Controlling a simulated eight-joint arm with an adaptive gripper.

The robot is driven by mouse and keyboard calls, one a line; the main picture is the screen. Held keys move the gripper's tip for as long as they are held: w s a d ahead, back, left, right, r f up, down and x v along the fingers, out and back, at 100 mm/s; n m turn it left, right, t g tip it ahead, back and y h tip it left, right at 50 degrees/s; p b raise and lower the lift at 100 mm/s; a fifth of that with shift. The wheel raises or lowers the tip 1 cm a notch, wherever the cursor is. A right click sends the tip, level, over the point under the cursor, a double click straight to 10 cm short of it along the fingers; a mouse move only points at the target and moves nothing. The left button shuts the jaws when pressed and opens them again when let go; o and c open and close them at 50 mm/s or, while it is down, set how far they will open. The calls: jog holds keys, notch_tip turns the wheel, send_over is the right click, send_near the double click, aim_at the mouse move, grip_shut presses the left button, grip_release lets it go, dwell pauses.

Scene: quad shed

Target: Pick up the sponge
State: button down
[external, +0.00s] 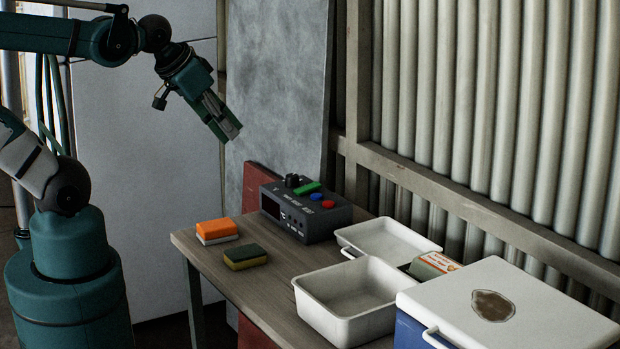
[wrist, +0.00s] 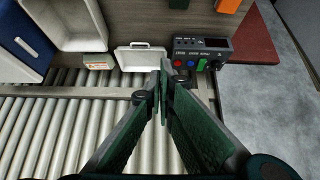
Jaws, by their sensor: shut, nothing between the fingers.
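A yellow sponge with a dark green scouring side (external: 245,257) lies flat near the table's left front edge; only a sliver of it shows at the top of the wrist view (wrist: 178,3). An orange and white block (external: 216,231), maybe another sponge, lies just behind it and is cut by the top edge in the wrist view (wrist: 228,6). My gripper (external: 229,128) is high above the table's back left, well clear of both. Its fingers point down to the right, shut with nothing held. In the wrist view its fingertips (wrist: 164,78) meet.
A dark control box (external: 305,209) with coloured buttons stands behind the sponge. A deep white bin (external: 345,333), a shallow white tray (external: 388,235), a small carton (external: 433,265) and a blue and white cooler (external: 455,307) fill the right. A rail and corrugated wall run behind.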

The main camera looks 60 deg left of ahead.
jog(key=c, duration=3.2)
grip_release()
jog(key=o, duration=2.4)
jog(key=shift+f, duration=0.1)
jog(key=w+a+f+n+g+h+b, duration=0.1)
jog(key=w+a+f+n+g+b, duration=0.1)
jog(key=f+n, duration=0.3)
jog(key=w+a+f+n+g+h+b, duration=0.1)
jog(key=a+f+n, duration=0.3)
jog(key=f, duration=0.7)
jog(key=w+a+f+n+g+h+b, duration=0.2)
jog(key=w+a+f+n+g+b, duration=0.1)
jog(key=f+n, duration=0.4)
notch_tip(320, 180, down, 2)
jog(key=shift+f+n+g+b, duration=0.1)
jog(key=shift+n+g+b, duration=0.2)
jog(key=shift+g+b, duration=0.25)
jog(key=shift+s+a+f+n+h, duration=0.1)
jog(key=shift+a+f+n+h, duration=0.2)
jog(key=shift+f+n, duration=0.35)
jog(key=shift+f, duration=0.1)
